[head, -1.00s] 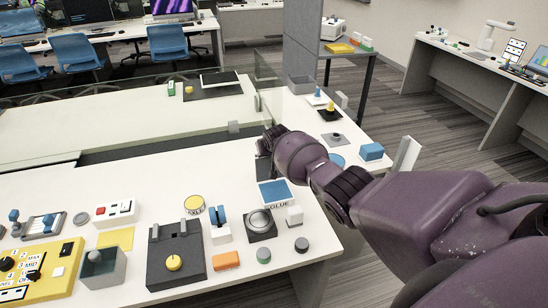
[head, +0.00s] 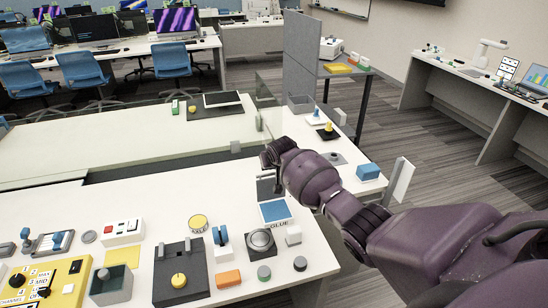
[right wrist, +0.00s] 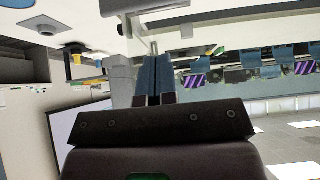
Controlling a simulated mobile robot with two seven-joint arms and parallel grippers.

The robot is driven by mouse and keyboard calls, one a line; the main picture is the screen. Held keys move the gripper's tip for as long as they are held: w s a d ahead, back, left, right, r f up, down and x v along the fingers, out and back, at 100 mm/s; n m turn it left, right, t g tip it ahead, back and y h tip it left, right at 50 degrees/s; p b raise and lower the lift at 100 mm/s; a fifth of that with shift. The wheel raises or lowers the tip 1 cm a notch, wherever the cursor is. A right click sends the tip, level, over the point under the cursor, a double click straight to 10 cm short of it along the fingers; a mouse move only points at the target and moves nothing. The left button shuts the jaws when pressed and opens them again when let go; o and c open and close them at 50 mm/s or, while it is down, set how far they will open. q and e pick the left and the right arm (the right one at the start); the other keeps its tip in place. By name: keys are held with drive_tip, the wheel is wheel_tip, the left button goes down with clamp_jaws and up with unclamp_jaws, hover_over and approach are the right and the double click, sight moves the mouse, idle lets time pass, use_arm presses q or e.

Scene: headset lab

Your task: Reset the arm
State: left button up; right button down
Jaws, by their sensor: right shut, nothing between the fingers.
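My right arm comes in from the right in the head view, purple with black joints. Its gripper (head: 268,186) is over the back right part of the white table (head: 130,190), just behind a blue-topped box marked GLUE (head: 275,212). The arm's own links partly hide it. In the right wrist view the two blue-grey fingers (right wrist: 156,78) are together with nothing between them. That view looks upside down, with tables along its top. My left gripper shows in neither view.
The near table carries a black box with a yellow knob (head: 179,280), a yellow control panel (head: 50,280), an orange block (head: 228,279) and a grey ball device (head: 261,242). A clear glass panel (head: 268,105) stands behind the arm. A blue box (head: 367,172) sits right of it.

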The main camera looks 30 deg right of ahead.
drive_tip(key=shift+w+v, duration=0.2)
drive_tip(key=shift+v, duration=2.05)
drive_tip(key=shift+d+r, duration=0.1)
drive_tip(key=shift+r, duration=0.1)
drive_tip(key=w+a+r+n+t, duration=0.3)
drive_tip(key=a+r+t, duration=0.1)
drive_tip(key=r, duration=0.3)
drive_tip(key=s+a+f+n+t+y, duration=0.1)
drive_tip(key=s+a+n+t+y, duration=0.1)
drive_tip(key=s+a+t, duration=0.3)
drive_tip(key=s+f+g+b, duration=0.1)
drive_tip(key=s+f, duration=0.6)
drive_tip(key=s, duration=0.5)
drive_tip(key=s+a+f+m+g, duration=0.1)
drive_tip(key=s+f+g, duration=0.1)
drive_tip(key=s+f, duration=0.5)
drive_tip(key=s+f+g+b, duration=0.1)
drive_tip(key=s+f, duration=0.7)
drive_tip(key=s, duration=1.1)
drive_tip(key=shift+a+g+b, duration=0.2)
drive_tip(key=shift+g+b, duration=0.1)
drive_tip(key=shift+g, duration=0.3)
drive_tip(key=shift+s+m, duration=0.1)
drive_tip(key=shift+m, duration=0.2)
